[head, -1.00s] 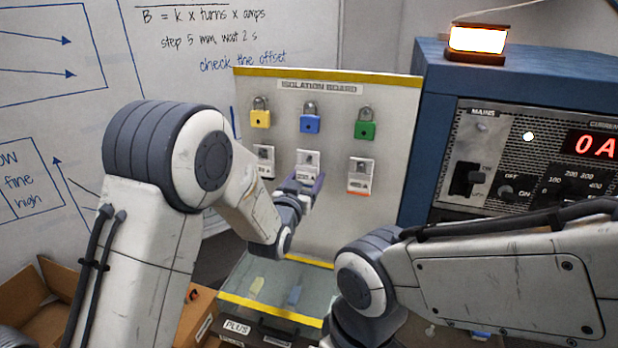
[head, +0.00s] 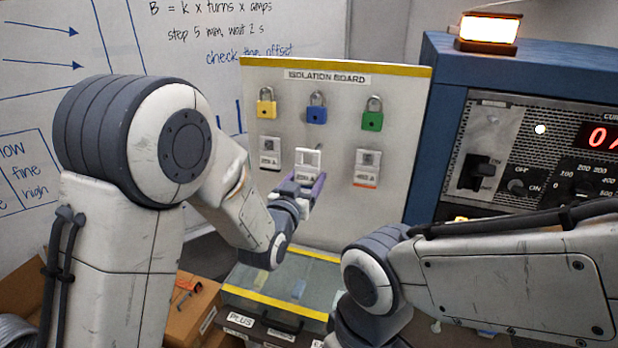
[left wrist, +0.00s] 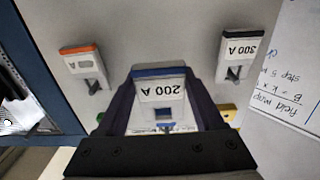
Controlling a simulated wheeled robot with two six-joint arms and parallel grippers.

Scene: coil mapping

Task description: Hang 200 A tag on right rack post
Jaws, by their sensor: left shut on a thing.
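The 200 A tag (left wrist: 160,92), white with a dark blue edge, sits between the dark fingers of my left gripper (left wrist: 165,115). It appears upside down in the left wrist view and larger than the neighbouring tags. In the head view my left gripper (head: 300,185) is in front of the isolation board (head: 345,220), shut on the tag (head: 308,160) below the blue padlock. I cannot tell whether the tag still touches its hook. My right arm (head: 365,275) comes in from the right, but its gripper is out of view. I cannot make out the right rack post.
Yellow (head: 266,108), blue (head: 316,112) and green (head: 372,120) padlocks hang above. The 300 A tag (head: 269,155) and an orange-edged tag (head: 367,168) flank the held tag. A blue power supply (head: 440,110) stands at right; a glass-topped case (head: 265,305) lies below.

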